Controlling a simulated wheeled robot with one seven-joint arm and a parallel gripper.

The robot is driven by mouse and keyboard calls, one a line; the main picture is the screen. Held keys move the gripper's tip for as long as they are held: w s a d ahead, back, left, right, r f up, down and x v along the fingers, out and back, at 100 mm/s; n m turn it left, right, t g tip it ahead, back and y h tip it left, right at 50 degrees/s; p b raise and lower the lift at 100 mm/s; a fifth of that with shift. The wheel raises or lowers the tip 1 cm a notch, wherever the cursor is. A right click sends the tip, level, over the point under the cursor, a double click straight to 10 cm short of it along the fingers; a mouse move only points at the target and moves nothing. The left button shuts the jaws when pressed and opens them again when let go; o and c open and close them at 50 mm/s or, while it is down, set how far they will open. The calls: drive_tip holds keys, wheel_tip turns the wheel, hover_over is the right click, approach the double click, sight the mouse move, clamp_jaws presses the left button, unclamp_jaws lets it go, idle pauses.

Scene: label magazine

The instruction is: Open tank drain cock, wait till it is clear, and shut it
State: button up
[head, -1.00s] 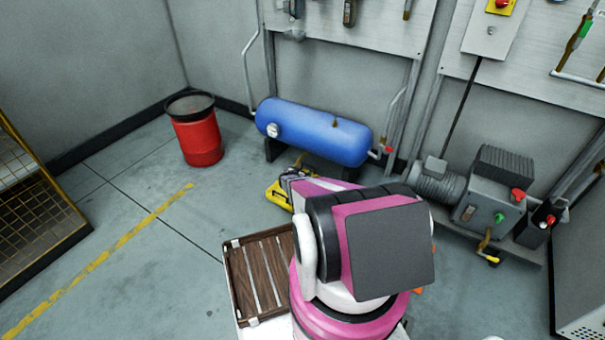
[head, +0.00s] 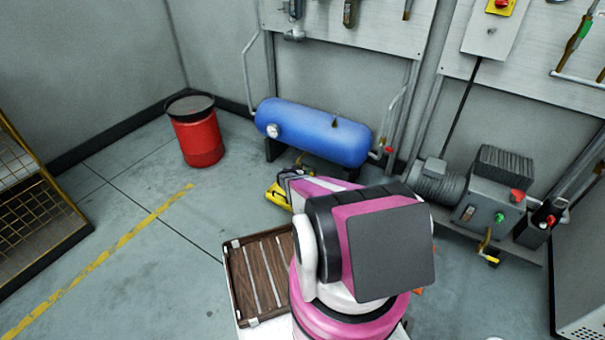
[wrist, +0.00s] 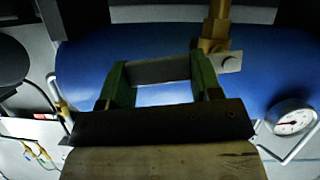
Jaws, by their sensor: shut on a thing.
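The blue tank (head: 315,132) lies along the back wall in the head view. In the wrist view its underside (wrist: 100,52) fills the upper part. A brass drain cock (wrist: 214,35) is on the tank there, with a flat grey metal lever (wrist: 160,70) running left from it. My gripper (wrist: 160,80), with two green fingers, is shut on the lever, one finger near each end.
A round gauge (wrist: 292,118) is on the tank, at right in the wrist view. A red drum (head: 197,140) stands left. A motor unit (head: 480,190) is right.

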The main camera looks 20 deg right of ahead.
drive_tip(key=r+n, duration=0.1)
drive_tip(key=w+r+n+g+h, duration=0.1)
drive_tip(key=n, duration=0.1)
drive_tip(key=shift+a+h, duration=0.3)
drive_tip(key=shift+a, duration=0.1)
drive_tip(key=shift+w+a+r+n+g+h, duration=0.25)
drive_tip(key=shift+n+g+h, duration=0.1)
drive_tip(key=shift+n, duration=0.35)
drive_tip(key=shift+w+a+r+n+g+h, duration=0.2)
drive_tip(key=shift+w+r+n+g+h, duration=0.15)
drive_tip(key=shift+n, duration=0.35)
drive_tip(key=shift+w+a+r+n+g+h, duration=0.25)
drive_tip(key=shift+n+h, duration=0.15)
drive_tip(key=shift+n, duration=0.3)
drive_tip(key=o, duration=1.3)
drive_tip(key=v, duration=1)
drive_tip(key=shift+s+a, duration=0.25)
drive_tip(key=shift+a, duration=0.1)
